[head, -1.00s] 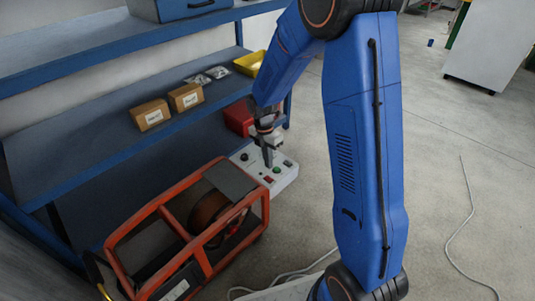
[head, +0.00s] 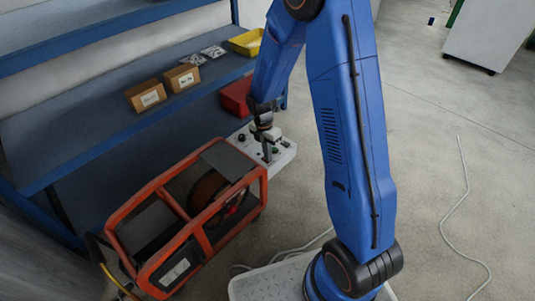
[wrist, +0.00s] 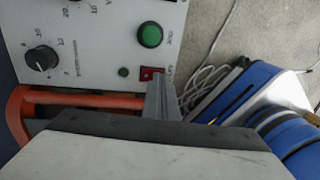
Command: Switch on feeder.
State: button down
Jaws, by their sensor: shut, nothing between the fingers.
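The feeder is an orange-framed machine (head: 190,232) with a reel inside, standing on the floor. Behind it, a white control panel (head: 284,158) carries knobs and buttons. In the wrist view the panel (wrist: 95,50) shows a black dial (wrist: 42,60), a green round button (wrist: 150,35) and a small red switch (wrist: 148,73) with a label too blurred to read. My gripper (head: 267,157) is shut and empty over the panel. In the wrist view its grey fingers (wrist: 159,92) lie right at the red switch and partly cover it; whether they touch it I cannot tell.
A blue shelf (head: 70,142) at left holds two cardboard boxes (head: 146,96), small bags and a yellow bin (head: 245,42). A red bin (head: 236,98) sits behind the panel. White cable (head: 462,215) lies on the otherwise open floor at right.

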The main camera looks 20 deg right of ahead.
jog(key=shift+f, duration=0.1)
dwell(0.3)
jog(key=shift+w+a, duration=0.35)
jog(key=shift+w, duration=0.3)
notch_tip(320, 180, up, 14)
jog(key=w, duration=0.1)
jog(key=shift+w+a, duration=0.25)
jog(key=shift+a, duration=0.2)
jog(key=shift+s, duration=0.1)
jog(key=shift+s+d, duration=0.4)
jog(key=shift+s, duration=0.15)
